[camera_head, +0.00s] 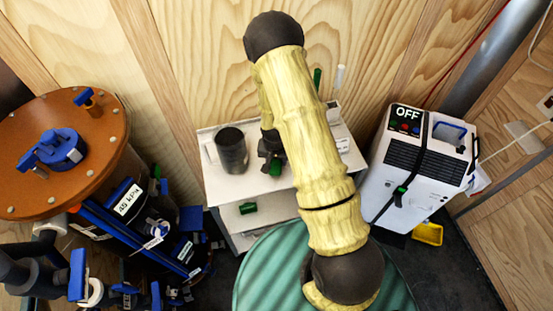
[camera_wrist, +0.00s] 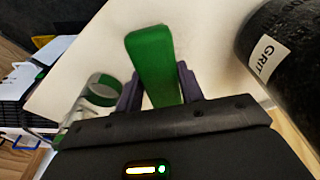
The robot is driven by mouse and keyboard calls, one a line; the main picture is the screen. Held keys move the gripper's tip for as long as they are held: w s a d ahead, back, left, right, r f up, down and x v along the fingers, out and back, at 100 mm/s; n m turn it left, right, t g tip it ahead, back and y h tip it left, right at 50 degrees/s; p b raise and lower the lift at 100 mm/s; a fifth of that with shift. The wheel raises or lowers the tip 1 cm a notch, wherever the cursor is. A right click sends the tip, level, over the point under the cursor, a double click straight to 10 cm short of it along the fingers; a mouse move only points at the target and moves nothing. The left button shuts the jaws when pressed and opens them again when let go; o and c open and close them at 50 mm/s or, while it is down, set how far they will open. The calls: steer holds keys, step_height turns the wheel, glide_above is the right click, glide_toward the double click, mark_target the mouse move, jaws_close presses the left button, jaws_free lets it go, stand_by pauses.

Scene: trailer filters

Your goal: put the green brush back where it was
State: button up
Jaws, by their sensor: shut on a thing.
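My gripper (camera_head: 270,152) is over the white cart's top (camera_head: 240,184), right of the black canister. In the wrist view my gripper (camera_wrist: 158,88) is shut on the green brush (camera_wrist: 152,60), which stands up between its dark fingers. Only a small green part of the brush (camera_head: 275,169) shows below the gripper in the head view. I cannot tell whether the brush touches the cart top. My arm covers part of the cart's right side.
A black canister (camera_head: 232,152), labelled GRIT in the wrist view (camera_wrist: 285,45), stands close by. A green item (camera_head: 248,208) lies on the lower shelf. A green stick (camera_head: 317,79) and a white stick (camera_head: 339,79) stand behind. A white machine marked OFF (camera_head: 400,180) is right.

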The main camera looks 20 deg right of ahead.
mark_target(276, 166)
steer(key=shift+f+b, duration=0.5)
steer(key=shift+f, duration=0.15)
steer(key=o, duration=1.1)
steer(key=shift+o, duration=0.2)
steer(key=shift+r, duration=0.1)
steer(key=shift+r, duration=0.45)
step_height(276, 166, up, 16)
steer(key=s+b, duration=0.1)
steer(key=s, duration=0.1)
steer(key=shift+s+a, duration=0.2)
steer(key=shift+a, duration=0.25)
steer(key=shift+r, duration=0.1)
